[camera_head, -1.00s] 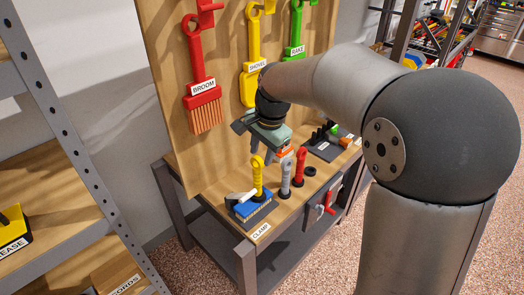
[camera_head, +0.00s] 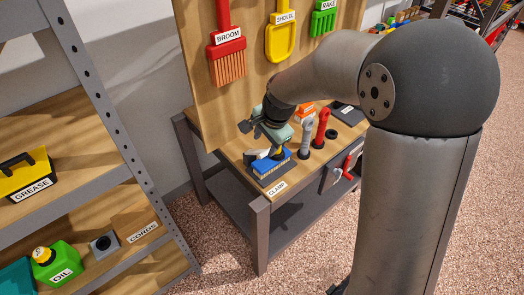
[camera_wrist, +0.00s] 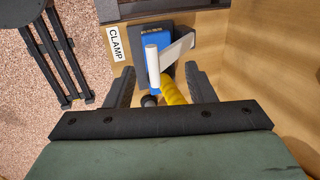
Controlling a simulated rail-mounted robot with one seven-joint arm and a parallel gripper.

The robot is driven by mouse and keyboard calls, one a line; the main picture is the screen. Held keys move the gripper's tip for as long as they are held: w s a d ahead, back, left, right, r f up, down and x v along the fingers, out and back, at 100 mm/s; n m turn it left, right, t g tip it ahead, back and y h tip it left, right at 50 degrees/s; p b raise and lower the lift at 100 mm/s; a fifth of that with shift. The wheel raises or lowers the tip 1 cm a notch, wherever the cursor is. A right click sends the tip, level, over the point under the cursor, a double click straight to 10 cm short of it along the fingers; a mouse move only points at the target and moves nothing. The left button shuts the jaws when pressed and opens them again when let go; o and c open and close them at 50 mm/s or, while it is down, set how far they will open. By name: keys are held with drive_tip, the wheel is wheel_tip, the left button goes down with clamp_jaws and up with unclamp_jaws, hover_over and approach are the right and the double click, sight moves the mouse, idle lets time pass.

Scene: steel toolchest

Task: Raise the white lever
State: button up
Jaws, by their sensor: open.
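My gripper (camera_head: 267,151) is open and points down over the clamp end of the bench. In the wrist view a yellow handle (camera_wrist: 172,90) lies between the open fingers (camera_wrist: 160,80), and I cannot tell whether they touch it. The yellow handle is mostly hidden by my gripper in the head view.
The wooden bench (camera_head: 233,150) has a CLAMP label (camera_head: 277,189) on its front edge. A pegboard (camera_head: 250,100) with a broom, shovel and rake rises behind. A shelf (camera_head: 90,120) stands at left.

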sight(262, 153)
drive_tip(key=x, duration=0.6)
drive_tip(key=shift+f, duration=0.1)
clamp_jaws()
